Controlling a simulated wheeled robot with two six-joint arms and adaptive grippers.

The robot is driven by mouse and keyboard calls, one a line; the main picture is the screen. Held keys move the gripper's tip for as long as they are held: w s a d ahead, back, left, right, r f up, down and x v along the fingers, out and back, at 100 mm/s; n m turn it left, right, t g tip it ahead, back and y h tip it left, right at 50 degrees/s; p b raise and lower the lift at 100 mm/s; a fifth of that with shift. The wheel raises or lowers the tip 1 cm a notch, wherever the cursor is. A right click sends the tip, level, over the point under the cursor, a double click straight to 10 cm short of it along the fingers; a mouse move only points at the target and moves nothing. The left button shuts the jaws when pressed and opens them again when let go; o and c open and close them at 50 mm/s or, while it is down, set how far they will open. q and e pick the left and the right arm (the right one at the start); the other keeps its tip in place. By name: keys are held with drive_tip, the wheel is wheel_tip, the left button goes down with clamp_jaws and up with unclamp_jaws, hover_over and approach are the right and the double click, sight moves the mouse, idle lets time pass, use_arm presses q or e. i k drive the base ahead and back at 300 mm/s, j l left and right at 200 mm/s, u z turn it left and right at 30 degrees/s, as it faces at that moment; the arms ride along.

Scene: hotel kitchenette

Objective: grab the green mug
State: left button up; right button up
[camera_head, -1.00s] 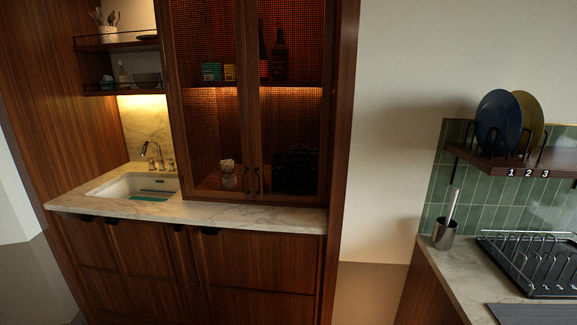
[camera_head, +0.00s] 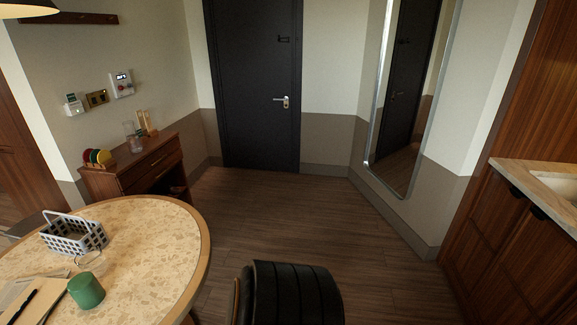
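The green mug (camera_head: 86,290) stands upright on the round speckled table (camera_head: 150,245) at the lower left of the head view. It is near the front part of the tabletop, beside some papers. Neither of my grippers shows in the head view, so their state is hidden.
A grey basket (camera_head: 74,236), papers (camera_head: 22,296) with a pen and thin glasses-like wire lie near the mug. A black chair (camera_head: 290,293) stands right of the table. Open wood floor (camera_head: 290,215) reaches the dark door (camera_head: 256,85). A counter (camera_head: 540,185) is at right.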

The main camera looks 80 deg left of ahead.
sight(84, 287)
drive_tip(key=u, duration=5)
drive_tip(key=l+u, duration=1.25)
drive_tip(key=k+l, duration=0.05)
drive_tip(key=l, duration=0.05)
